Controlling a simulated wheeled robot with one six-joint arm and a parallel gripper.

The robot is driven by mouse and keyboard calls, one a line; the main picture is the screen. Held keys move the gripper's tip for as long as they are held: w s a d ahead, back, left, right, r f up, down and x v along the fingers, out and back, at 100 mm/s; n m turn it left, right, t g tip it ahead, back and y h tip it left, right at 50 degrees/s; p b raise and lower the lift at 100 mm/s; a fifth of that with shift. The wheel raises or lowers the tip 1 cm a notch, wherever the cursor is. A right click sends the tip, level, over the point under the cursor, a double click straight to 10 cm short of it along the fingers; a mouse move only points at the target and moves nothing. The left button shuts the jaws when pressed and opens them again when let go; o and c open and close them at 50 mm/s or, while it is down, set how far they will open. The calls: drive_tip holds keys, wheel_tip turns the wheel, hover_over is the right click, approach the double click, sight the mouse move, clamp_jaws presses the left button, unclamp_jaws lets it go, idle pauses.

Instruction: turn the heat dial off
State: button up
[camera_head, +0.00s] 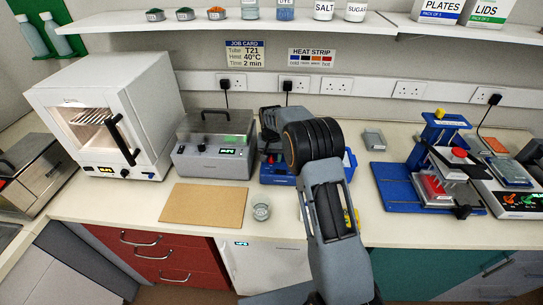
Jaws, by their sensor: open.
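My arm reaches up over the bench from the lower right. My gripper (268,136) is at its far end, above a blue bench device (276,180); the black-ringed joint of my arm partly covers both. The gripper is open, and I see nothing held in it. The blue device has a small display and some red on its front. Its dial is too small or too covered to make out, and I cannot tell how it is set. I cannot tell whether my gripper touches the device.
A grey lidded bath (213,160) stands close left of the blue device, with a white oven (105,110) beyond it. A tan board (204,204) and a small glass (261,211) are in front. A blue stand (395,185) is to the right. A shelf (200,22) runs above.

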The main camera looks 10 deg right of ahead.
drive_tip(key=shift+f, duration=0.15)
drive_tip(key=c, duration=0.9)
